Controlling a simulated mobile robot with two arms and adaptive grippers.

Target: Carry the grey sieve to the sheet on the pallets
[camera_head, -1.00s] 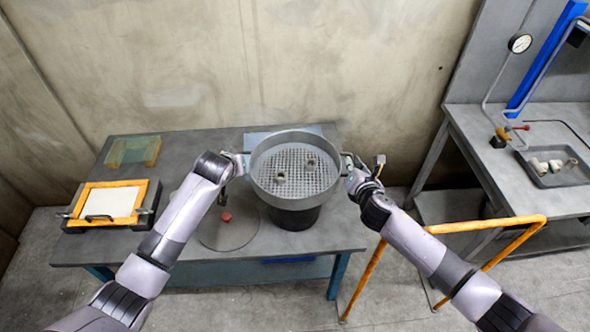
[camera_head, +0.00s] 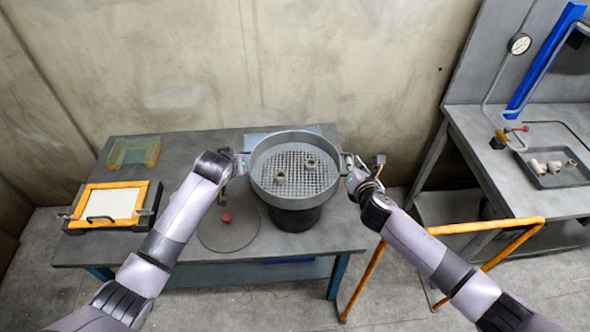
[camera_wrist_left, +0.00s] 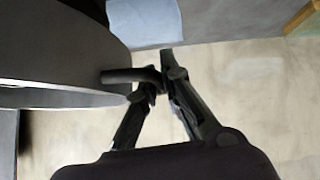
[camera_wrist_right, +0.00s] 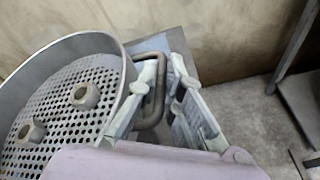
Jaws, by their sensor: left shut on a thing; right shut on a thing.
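The round grey sieve (camera_head: 292,172) has a perforated bottom with two small grey fittings (camera_head: 311,163) lying in it. It sits over a black drum (camera_head: 294,219) on the table; whether it touches the drum's rim I cannot tell. My left gripper (camera_head: 243,164) is shut on the sieve's left handle, a bent bar that also shows in the left wrist view (camera_wrist_left: 125,75). My right gripper (camera_head: 350,172) is shut on the right handle, seen in the right wrist view (camera_wrist_right: 153,105).
The grey table (camera_head: 320,240) holds an orange-framed white panel (camera_head: 110,204), a glassy sheet on wooden blocks (camera_head: 133,152) and a round disc with a red knob (camera_head: 226,218). A yellow rail (camera_head: 485,226) stands right. A tray of fittings (camera_head: 552,170) lies on the right bench.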

